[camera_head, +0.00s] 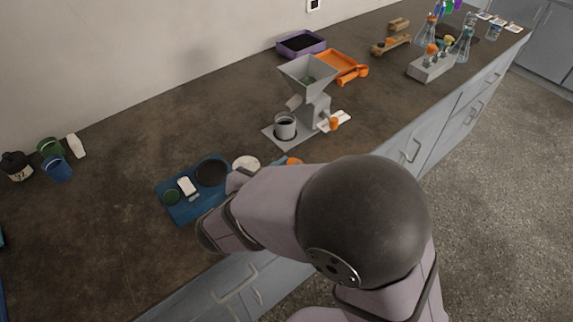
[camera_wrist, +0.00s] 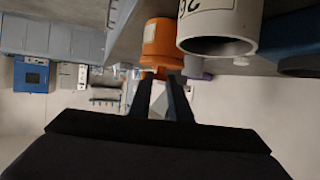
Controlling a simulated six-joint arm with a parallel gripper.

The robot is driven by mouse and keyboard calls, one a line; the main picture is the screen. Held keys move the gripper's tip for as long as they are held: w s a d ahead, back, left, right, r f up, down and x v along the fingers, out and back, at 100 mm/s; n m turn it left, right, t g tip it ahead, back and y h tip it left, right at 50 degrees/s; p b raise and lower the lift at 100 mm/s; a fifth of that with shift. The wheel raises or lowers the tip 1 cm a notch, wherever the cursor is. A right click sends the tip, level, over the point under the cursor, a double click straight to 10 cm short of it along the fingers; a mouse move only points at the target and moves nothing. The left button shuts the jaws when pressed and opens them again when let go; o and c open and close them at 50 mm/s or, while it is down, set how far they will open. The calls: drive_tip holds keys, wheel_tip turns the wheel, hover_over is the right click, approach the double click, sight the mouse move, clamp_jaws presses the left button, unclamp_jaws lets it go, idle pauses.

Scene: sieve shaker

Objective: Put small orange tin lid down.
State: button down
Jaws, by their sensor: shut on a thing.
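In the wrist view an orange round piece, which I take to be the small orange tin lid (camera_wrist: 160,42), is at the tips of my gripper (camera_wrist: 163,78). The two dark fingers are close together on its near edge. In the head view my arm hides the gripper, and only a bit of orange (camera_head: 292,161) shows above the arm. A white cylinder with dark lettering (camera_wrist: 222,22) is right beside the orange piece in the wrist view. I cannot tell whether they touch. A white round top (camera_head: 246,162) shows beside the blue tray in the head view.
The blue tray (camera_head: 184,212) holds a dark disc, a white piece and a green round piece. A grey mill (camera_head: 312,105) with a metal cup (camera_head: 285,126) stands behind. Blue (camera_head: 57,169) and green cups stand at the left. The counter left of the mill is clear.

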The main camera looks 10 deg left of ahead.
drive_tip(key=shift+f, duration=0.15)
drive_tip(key=c, duration=1.6)
unclamp_jaws()
drive_tip(key=shift+c, duration=0.2)
drive_tip(key=shift+r, duration=0.75)
drive_tip(key=v, duration=1.2)
drive_tip(key=shift+f, duration=0.1)
